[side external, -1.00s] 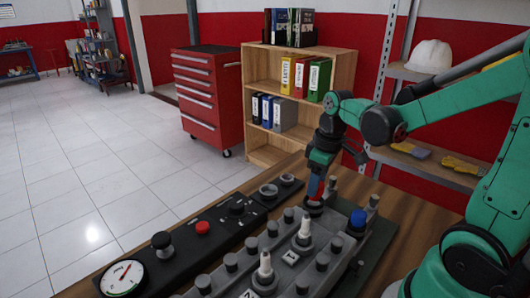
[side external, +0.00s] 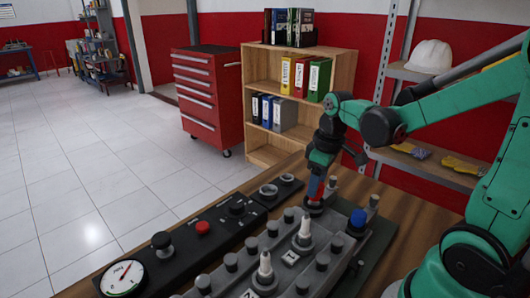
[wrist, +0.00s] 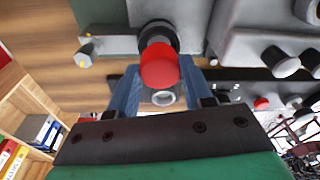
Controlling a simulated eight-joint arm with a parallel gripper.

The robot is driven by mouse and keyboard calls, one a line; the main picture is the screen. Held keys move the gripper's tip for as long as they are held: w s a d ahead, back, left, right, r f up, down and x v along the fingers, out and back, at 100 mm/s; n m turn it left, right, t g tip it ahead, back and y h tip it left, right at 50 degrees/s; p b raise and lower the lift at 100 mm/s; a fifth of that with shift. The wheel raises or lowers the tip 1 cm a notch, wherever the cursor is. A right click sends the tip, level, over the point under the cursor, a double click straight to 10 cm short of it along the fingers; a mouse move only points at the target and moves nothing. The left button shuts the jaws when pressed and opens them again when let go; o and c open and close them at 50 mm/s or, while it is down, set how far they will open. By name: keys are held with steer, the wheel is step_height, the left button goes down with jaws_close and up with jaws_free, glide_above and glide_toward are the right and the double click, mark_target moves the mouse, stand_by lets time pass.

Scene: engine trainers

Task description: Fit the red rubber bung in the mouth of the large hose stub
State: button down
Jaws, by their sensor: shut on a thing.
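The red rubber bung (wrist: 160,66) shows between the two blue fingers of my gripper (wrist: 160,88) in the wrist view, and the gripper is shut on it. A dark round hose stub (wrist: 158,27) shows right behind the bung, partly covered by it. I cannot tell whether the bung is in its mouth or just above it. In the side view my gripper (side external: 315,200) points down at the far end of the grey engine block (side external: 337,244). The bung and the stub are hard to make out there.
Pale plugs (side external: 305,226) and several dark round caps stand on the block. A blue cap (side external: 358,218) stands close to the right of my gripper. A black panel with a gauge (side external: 122,278) and a red button (side external: 202,227) runs along the left. Two ring-shaped sockets (side external: 268,191) lie left of my gripper.

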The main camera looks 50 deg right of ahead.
steer(key=shift+f, duration=0.85)
stand_by(1.0)
jaws_free()
steer(key=shift+r, duration=3.55)
steer(key=a+t, duration=0.2)
steer(key=a, duration=0.1)
steer(key=a+m+t, duration=0.1)
steer(key=a+t, duration=0.1)
steer(key=a, duration=0.1)
steer(key=a+m+t, duration=0.1)
steer(key=a, duration=0.2)
steer(key=shift+s+a+f+t, duration=0.1)
steer(key=shift+s+a+t, duration=0.2)
steer(key=shift+t, duration=0.1)
